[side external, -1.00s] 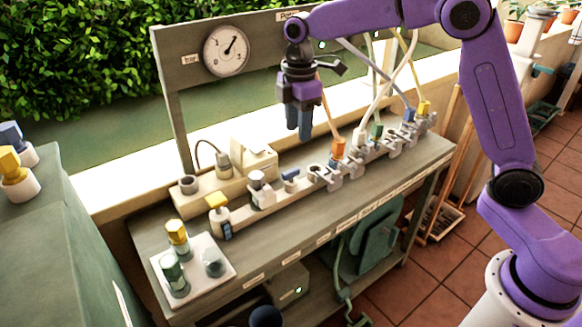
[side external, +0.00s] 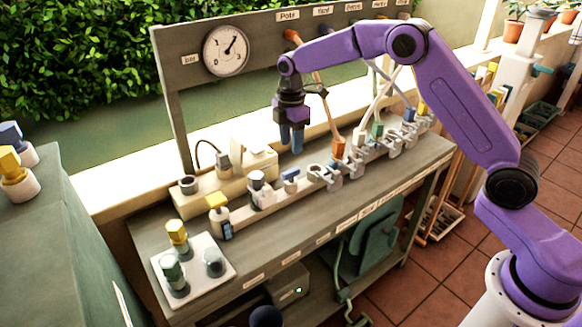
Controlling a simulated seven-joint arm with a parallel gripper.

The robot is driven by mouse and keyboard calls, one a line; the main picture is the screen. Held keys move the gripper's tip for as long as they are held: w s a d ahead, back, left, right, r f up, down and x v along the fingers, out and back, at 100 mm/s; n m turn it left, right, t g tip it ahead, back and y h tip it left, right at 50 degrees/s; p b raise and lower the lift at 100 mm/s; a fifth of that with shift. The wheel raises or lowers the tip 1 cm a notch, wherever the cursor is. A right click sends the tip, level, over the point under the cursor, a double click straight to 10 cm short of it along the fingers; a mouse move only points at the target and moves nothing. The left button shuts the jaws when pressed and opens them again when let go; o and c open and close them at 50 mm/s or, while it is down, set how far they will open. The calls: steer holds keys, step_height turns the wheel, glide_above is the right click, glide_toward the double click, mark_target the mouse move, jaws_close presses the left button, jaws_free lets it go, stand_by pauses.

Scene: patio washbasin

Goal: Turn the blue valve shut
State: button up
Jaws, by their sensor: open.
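A small blue valve handle (side external: 290,174) sits on the manifold rail on the bench, right of a white bottle-like fitting with a grey cap (side external: 257,181). My gripper (side external: 291,149) points down with its blue fingers open and empty. In the picture its fingertips are just above the blue handle and apart from it. A valve with a yellow handle (side external: 217,201) is at the left end of the rail. Which way the blue handle is turned is too small to tell.
A round gauge (side external: 226,50) hangs on the back panel. An orange connector (side external: 338,148) with a hose stands right of the blue handle, with more hose fittings beyond. A white tray (side external: 225,254) with several containers lies front left.

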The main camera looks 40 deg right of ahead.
mark_target(291, 171)
step_height(291, 171, down, 9)
steer(key=shift+f, duration=0.1)
stand_by(0.3)
jaws_close()
